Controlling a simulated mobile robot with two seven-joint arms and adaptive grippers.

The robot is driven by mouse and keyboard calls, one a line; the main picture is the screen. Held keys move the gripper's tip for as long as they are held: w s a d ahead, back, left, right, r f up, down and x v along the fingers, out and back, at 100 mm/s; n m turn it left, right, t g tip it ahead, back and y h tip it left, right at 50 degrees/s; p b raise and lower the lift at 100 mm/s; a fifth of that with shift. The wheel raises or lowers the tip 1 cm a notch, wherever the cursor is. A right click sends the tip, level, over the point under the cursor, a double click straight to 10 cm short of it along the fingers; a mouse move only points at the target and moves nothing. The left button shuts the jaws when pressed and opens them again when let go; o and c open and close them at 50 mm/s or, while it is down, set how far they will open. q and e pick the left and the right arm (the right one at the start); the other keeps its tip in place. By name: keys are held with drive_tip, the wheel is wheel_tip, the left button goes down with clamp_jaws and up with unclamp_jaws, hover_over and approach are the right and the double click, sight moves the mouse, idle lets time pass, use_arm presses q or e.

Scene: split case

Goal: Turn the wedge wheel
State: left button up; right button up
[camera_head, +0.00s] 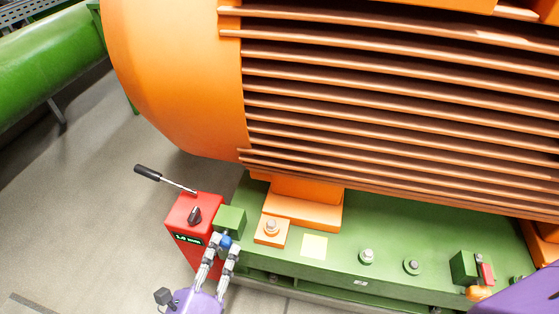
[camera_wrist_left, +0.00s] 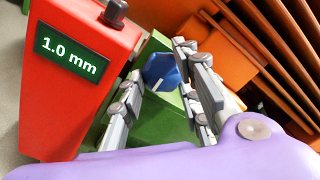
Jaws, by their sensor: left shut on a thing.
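The wedge wheel is a small blue knob (camera_head: 225,241) on the near side of a green block (camera_head: 230,219), beside a red box (camera_head: 186,217) with a green "1.0 mm" display (camera_head: 188,239). The wheel also shows in the left wrist view (camera_wrist_left: 161,72), with a white mark on its face. My left gripper (camera_head: 223,246) has its grey fingers on either side of the wheel and is shut on it. In the left wrist view the fingers flank the wheel. My right gripper's fingers do not show.
A large orange finned motor (camera_head: 180,80) overhangs the green base plate (camera_head: 330,245). A black-handled lever (camera_head: 148,172) sticks out from the red box. A second green block with a red part (camera_head: 466,268) sits at the right. Grey floor (camera_head: 75,190) is clear at left.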

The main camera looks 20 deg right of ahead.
use_arm(q)
drive_tip(key=shift+a+f, duration=0.15)
drive_tip(key=shift+f, duration=0.2)
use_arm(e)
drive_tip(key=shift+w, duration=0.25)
use_arm(q)
drive_tip(key=o, duration=1)
drive_tip(key=shift+o, duration=0.2)
drive_tip(key=shift+r, duration=0.15)
drive_tip(key=shift+s, duration=0.1)
drive_tip(key=v, duration=1.1)
drive_tip(key=shift+s+a, duration=0.25)
drive_tip(key=shift+s, duration=0.05)
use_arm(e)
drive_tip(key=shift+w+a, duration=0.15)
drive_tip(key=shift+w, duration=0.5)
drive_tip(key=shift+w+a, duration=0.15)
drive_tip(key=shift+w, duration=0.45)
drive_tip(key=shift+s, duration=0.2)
